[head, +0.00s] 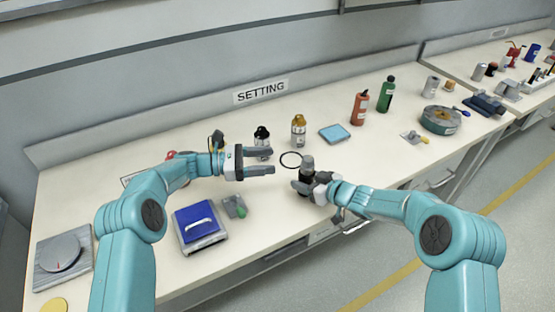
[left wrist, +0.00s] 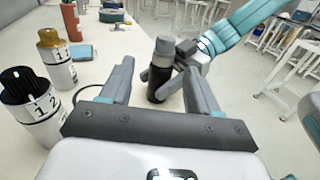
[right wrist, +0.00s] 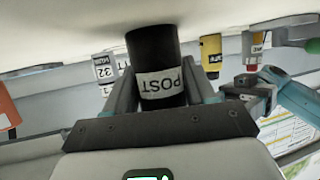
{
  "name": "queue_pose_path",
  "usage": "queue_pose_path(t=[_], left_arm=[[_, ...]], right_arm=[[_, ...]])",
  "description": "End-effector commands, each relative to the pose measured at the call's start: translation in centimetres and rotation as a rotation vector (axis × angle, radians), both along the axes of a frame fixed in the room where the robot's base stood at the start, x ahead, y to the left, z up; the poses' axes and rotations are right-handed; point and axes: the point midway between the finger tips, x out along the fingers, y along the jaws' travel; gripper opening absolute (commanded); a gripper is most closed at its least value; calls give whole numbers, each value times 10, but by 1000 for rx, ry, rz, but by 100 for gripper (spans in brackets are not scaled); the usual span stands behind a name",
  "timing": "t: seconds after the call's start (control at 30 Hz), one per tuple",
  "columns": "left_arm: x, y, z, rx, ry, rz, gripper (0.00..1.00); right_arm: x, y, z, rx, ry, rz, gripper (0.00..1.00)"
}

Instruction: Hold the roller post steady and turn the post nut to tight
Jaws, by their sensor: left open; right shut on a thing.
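The roller post (head: 306,178) is a black upright cylinder near the front of the bench; its white label reading POST shows upside down in the right wrist view (right wrist: 158,85). The grey post nut (head: 307,162) sits on its top; it also shows in the left wrist view (left wrist: 164,46). My right gripper (head: 303,184) is shut around the post from the right. My left gripper (head: 273,162) is open and empty, left of the post and apart from it, its fingers pointing at it. The nut's underside and thread are hidden.
A black ring (head: 290,160) lies behind the post. Black-topped (head: 262,137) and yellow-topped (head: 298,131) numbered bottles stand behind. A blue-topped box (head: 199,222) and a grey block with a green knob (head: 234,206) lie front left. A blue pad (head: 334,134) lies back right.

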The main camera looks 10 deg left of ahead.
Motion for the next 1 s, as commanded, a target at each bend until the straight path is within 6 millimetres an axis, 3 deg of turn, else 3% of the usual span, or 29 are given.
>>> queue_pose_path(t=[0.2,0.37,0.57,0.7,0.83,1.0], left_arm=[[34,6,-40,80,39,325,61],[24,3,-43,205,155,529,61],[-31,-14,-21,336,294,629,61],[-60,-32,15,327,303,620,61],[-63,-41,45,311,248,610,61],[-53,-57,45,308,235,598,61]], right_arm=[[0,0,1,0,-1,0,15],[0,0,1,1,-1,0,15],[0,0,1,1,-1,0,15],[0,0,1,1,-1,0,15],[0,0,1,0,-1,0,15],[0,0,1,1,-2,0,15]])
